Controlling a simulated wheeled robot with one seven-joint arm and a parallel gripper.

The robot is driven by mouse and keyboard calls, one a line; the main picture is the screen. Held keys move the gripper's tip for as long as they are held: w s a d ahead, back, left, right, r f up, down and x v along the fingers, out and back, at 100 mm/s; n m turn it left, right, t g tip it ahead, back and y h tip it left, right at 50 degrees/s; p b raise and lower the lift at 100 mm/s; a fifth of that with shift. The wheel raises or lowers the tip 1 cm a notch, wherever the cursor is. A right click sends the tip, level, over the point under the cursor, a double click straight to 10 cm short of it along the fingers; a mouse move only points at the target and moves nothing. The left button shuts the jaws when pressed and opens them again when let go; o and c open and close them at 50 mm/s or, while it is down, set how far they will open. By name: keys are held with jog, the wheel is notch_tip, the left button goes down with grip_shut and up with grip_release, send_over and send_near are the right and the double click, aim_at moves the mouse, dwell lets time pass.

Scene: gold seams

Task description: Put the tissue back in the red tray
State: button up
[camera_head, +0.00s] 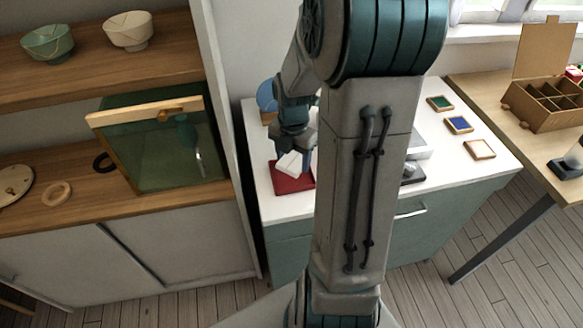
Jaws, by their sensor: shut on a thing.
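My gripper (296,152) points down over the white counter, behind my large arm link. It is shut on a small white folded tissue (289,164). The tissue is over the red tray (294,184), which lies flat near the counter's front left. I cannot tell whether the tissue touches the tray or is held just above it. My arm link hides the tray's right side, and the fingertips are hard to make out.
Small framed colour squares, green (440,103), blue (459,125) and pale (479,149), lie on the counter's right. A blue round thing (267,96) stands behind the gripper. A glass-fronted cabinet (160,145) is at left. A compartmented wooden box (545,100) stands at right.

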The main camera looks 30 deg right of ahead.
aim_at(292, 161)
jog(key=shift+a+f, duration=0.15)
jog(key=shift+f, duration=1.95)
jog(key=shift+f+b, duration=0.2)
jog(key=shift+b, duration=0.1)
jog(key=o, duration=1)
jog(key=shift+o, duration=0.2)
jog(key=shift+r, duration=0.15)
